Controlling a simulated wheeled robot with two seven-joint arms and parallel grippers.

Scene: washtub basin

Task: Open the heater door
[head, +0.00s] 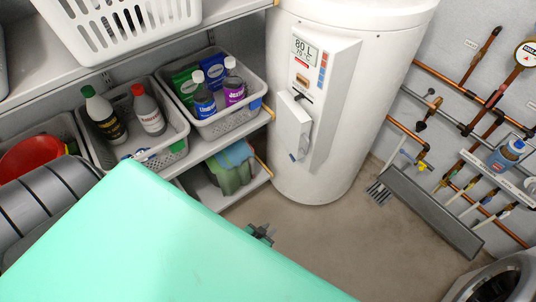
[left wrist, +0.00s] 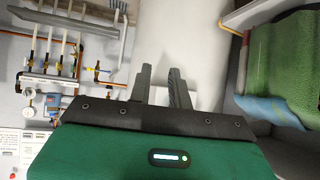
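The white heater (head: 345,150) is a tall cylinder standing on the floor at centre right of the head view. Its front panel (head: 325,95) carries a display (head: 304,49). My right gripper is not in view.
Shelves on the left hold baskets (head: 225,122) with bottles and boxes. A green cloth-like item (head: 232,168) lies on the lower shelf near the heater. The floor before the heater is clear.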

